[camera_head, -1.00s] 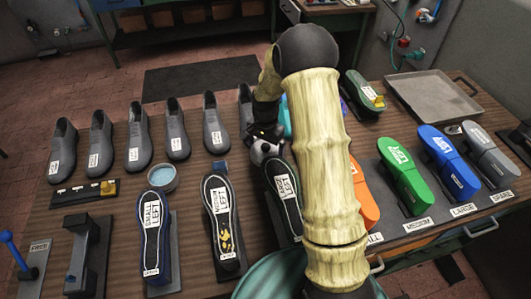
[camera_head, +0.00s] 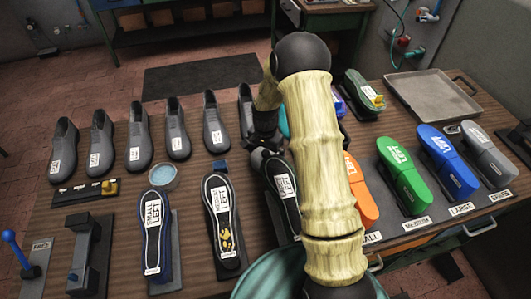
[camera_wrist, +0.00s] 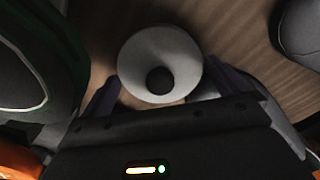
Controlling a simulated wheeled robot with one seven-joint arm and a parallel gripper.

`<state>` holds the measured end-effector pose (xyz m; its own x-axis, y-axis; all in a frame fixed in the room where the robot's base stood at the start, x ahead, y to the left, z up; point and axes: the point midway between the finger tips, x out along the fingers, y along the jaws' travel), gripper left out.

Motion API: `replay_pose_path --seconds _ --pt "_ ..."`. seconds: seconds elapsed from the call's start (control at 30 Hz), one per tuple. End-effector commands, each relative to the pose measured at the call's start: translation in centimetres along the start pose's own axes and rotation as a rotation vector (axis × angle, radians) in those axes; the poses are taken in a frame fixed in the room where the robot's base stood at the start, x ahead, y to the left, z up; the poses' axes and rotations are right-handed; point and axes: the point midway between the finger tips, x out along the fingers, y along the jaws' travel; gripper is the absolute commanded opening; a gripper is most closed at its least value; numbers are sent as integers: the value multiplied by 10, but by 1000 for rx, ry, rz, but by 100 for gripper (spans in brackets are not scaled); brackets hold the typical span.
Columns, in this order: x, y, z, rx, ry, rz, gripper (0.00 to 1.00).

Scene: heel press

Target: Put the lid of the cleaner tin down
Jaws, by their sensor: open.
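The lid (camera_wrist: 160,50), a pale round disc with a dark knob, shows in the wrist view over the wooden bench. My gripper (camera_wrist: 166,95) is open, with its two dark fingers apart on either side of the lid's near edge. I cannot tell whether they touch it or how far the lid is from the bench top. An open round tin (camera_head: 162,178) with pale blue contents stands on the bench, left of my gripper.
A row of grey shoes (camera_head: 172,130) stands along the back of the bench. Labelled insoles (camera_head: 221,215) are in front. Coloured lasts (camera_head: 404,175) and a metal tray (camera_head: 432,97) are at the right.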

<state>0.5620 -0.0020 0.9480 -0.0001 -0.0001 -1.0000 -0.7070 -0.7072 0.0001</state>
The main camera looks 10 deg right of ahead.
Motion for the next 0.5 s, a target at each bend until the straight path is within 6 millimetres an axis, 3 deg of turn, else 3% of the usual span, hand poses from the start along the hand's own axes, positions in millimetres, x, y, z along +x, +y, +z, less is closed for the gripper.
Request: replay_pose_path --seconds 0.27,0.5 --pt "-29 -1 -1 0 3 -3 100" --pt "-74 -1 -1 0 5 -5 100"
